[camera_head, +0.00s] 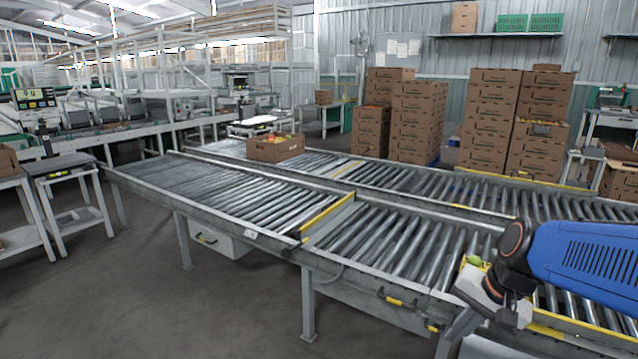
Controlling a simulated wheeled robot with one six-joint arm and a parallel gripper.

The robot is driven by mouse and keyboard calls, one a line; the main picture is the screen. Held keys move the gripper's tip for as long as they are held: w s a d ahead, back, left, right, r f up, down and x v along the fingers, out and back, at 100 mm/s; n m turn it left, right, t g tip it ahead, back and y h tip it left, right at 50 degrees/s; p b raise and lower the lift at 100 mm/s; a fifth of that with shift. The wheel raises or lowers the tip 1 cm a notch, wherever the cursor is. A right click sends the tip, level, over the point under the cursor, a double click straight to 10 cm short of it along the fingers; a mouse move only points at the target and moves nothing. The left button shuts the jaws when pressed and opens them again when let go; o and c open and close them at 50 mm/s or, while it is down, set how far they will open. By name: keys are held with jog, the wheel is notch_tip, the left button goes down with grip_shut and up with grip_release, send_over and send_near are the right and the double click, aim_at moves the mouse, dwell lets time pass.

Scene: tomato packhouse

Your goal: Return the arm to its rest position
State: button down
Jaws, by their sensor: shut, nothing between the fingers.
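My blue arm (590,262) reaches in from the right edge, over the near roller conveyor (400,238). Its dark wrist joint bends down to my gripper (508,312) at the lower right. My gripper is shut and empty, close to the conveyor's near side; the fingertips are small and hard to make out. A small round green thing (474,260), perhaps a tomato, shows just left of the wrist, apart from the fingers. The arm hides part of the rollers.
An open carton with tomatoes (276,147) sits on the far conveyor. Tall carton stacks (487,120) stand behind. A scale display (35,98) and small tables (72,165) are at left. The grey floor (150,300) at lower left is clear.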

jog(key=s+r+n+t+h, duration=0.1)
jog(key=s+r+n+h, duration=0.1)
jog(key=s+n, duration=0.5)
jog(key=shift+s+d+r+t+h, duration=0.2)
jog(key=shift+s+d+t+h, duration=0.15)
jog(key=shift+s, duration=1.55)
